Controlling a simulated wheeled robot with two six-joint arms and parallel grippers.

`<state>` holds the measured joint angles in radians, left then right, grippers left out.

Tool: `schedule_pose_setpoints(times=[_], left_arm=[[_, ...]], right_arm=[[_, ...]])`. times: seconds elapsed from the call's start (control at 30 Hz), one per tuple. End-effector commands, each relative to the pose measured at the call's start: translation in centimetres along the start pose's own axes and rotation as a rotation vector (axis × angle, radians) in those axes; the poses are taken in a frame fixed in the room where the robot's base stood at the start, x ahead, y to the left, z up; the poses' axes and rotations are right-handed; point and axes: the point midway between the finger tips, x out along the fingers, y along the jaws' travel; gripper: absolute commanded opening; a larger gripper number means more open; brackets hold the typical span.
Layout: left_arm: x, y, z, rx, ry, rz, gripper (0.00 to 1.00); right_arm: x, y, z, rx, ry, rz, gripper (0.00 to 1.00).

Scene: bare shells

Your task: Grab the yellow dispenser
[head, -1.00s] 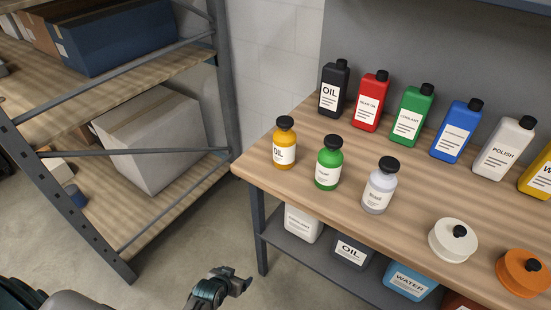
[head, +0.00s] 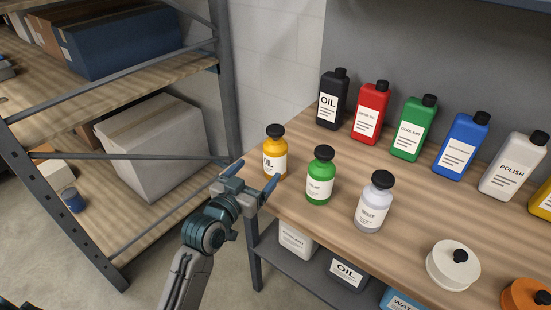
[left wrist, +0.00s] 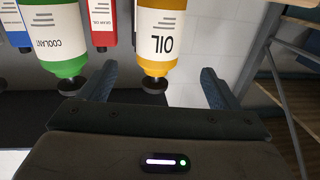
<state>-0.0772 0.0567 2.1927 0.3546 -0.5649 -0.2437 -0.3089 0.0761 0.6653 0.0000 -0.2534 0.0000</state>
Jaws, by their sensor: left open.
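The yellow dispenser (head: 275,160), an amber-yellow bottle with a black cap and a white OIL label, stands upright at the near left corner of the workbench. My left gripper (head: 252,177) is open and empty, just left of it in the head view, with one fingertip overlapping the bottle's lower edge. In the left wrist view the picture is upside down. The yellow dispenser (left wrist: 160,40) shows ahead between the two open fingers of the left gripper (left wrist: 158,76), and I cannot tell any contact.
A green bottle (head: 320,180) stands close to the right of the dispenser, then a clear one (head: 373,210). Several colored jugs line the wall behind. The workbench (head: 410,215) edge lies beside my gripper. A shelf rack (head: 60,220) stands at left.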

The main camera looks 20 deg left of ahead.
Motion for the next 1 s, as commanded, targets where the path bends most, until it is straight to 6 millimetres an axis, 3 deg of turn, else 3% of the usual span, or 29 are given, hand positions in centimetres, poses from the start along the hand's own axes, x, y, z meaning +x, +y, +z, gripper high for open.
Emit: schedule_pose_setpoints(times=[0.2,0.47,0.7,1.0], left_arm=[[3.6,0.0,-0.3,-0.002,0.005,-0.001,0.84],[5.8,0.1,-0.4,-0.001,0.003,0.0,0.84],[9.3,0.3,-0.5,-0.001,0.003,0.0,0.84],[10.2,0.3,-0.2,-0.001,0.003,-0.001,0.84]], right_arm=[[-0.8,0.7,-0.5,-0.003,0.01,0.007,0.81],[-1.4,1.0,-0.3,-0.003,0.006,0.009,0.81],[-2.6,0.9,0.2,-0.003,0.001,0.007,0.81],[-2.6,0.2,0.8,0.001,-0.01,0.0,0.81]])
